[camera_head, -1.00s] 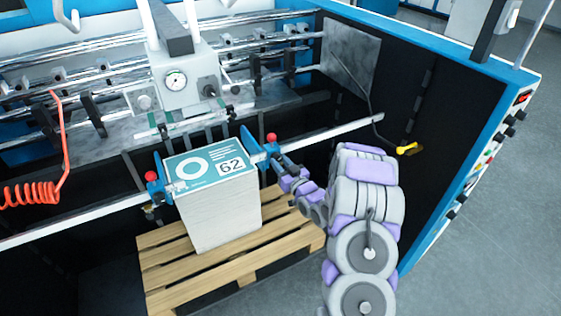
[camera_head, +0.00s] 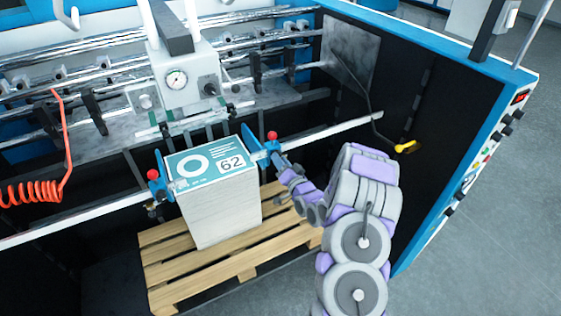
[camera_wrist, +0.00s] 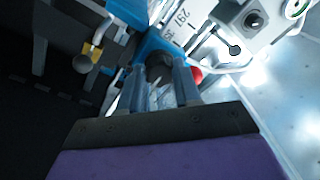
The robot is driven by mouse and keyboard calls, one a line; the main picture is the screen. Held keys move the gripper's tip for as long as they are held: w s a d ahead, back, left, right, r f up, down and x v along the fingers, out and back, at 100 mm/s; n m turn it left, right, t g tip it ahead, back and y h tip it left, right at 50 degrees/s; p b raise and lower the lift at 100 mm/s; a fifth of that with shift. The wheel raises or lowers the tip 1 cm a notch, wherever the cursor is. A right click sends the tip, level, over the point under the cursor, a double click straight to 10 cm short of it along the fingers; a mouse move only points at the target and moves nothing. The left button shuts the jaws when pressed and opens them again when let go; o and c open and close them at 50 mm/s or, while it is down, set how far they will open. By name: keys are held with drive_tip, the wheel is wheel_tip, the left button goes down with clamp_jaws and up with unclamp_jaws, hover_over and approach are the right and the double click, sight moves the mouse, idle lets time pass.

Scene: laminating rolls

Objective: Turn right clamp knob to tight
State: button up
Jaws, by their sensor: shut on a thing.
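The right clamp is a blue block with a red ball (camera_head: 272,135) on top, on the rail at the right side of the paper stack (camera_head: 220,208). My gripper (camera_head: 277,157) is at the front of this clamp. In the wrist view my gripper (camera_wrist: 160,88) has its two grey fingers either side of a dark round clamp knob (camera_wrist: 158,66), shut on it. The blue clamp body (camera_wrist: 150,44) is just beyond, and the red ball (camera_wrist: 196,75) shows right of the fingers. The knob is hidden in the head view, and its marking cannot be read.
The left clamp (camera_head: 155,186) with its own red ball stands at the stack's left side. The stack rests on a wooden pallet (camera_head: 165,270). A gauge box (camera_head: 186,82) is above and behind. A yellow-handled lever (camera_head: 405,147) hangs at the right, near my arm.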

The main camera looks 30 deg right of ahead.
drive_tip(key=shift+r, duration=0.25)
idle(0.3)
drive_tip(key=o, duration=1.1)
drive_tip(key=shift+f, duration=0.2)
drive_tip(key=shift+c, duration=0.2)
drive_tip(key=shift+s, duration=0.1)
drive_tip(key=s+f+p, duration=0.1)
drive_tip(key=s, duration=1.6)
drive_tip(key=shift+d+f, duration=0.3)
drive_tip(key=shift+d, duration=0.1)
